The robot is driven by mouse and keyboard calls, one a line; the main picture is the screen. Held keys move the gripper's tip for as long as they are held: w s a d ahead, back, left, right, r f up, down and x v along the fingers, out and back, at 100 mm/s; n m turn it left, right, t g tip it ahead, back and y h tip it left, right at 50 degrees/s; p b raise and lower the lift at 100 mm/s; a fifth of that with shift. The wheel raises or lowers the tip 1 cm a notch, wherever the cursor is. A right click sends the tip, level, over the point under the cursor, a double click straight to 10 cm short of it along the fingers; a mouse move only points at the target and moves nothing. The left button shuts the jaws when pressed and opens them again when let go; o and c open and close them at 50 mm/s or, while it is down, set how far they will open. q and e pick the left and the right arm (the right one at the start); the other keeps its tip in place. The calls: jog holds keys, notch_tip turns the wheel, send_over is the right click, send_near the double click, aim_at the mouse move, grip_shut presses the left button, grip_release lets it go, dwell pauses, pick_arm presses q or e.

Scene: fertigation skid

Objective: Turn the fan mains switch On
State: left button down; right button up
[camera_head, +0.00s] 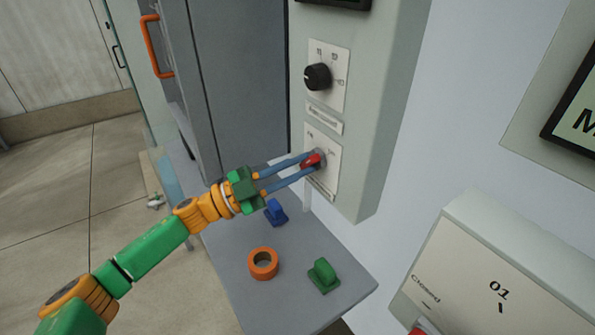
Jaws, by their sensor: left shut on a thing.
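A red switch handle (309,161) sits on a pale label plate (322,186), low on the front of the grey-green control box. My left gripper (312,164) reaches in from the left with its two blue fingers shut on the red handle. The fingers hide part of the handle and of the plate's lettering, so I cannot read which position the handle is in. Above it on the same box is a black rotary knob (317,77) on its own marked plate. My right gripper is not in view.
Below the box, a grey shelf (225,262) holds an orange ring (263,263), a green piece (323,276) and a blue piece (275,212). A grey cabinet with an orange handle (156,46) stands behind left.

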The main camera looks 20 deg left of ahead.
pick_arm(q)
jog(key=shift+m+g, duration=0.4)
jog(key=shift+m, duration=0.3)
jog(key=c, duration=0.8)
grip_release()
jog(key=shift+c, duration=0.2)
jog(key=b+v, duration=0.3)
jog(key=v, duration=0.4)
jog(key=shift+f, duration=0.1)
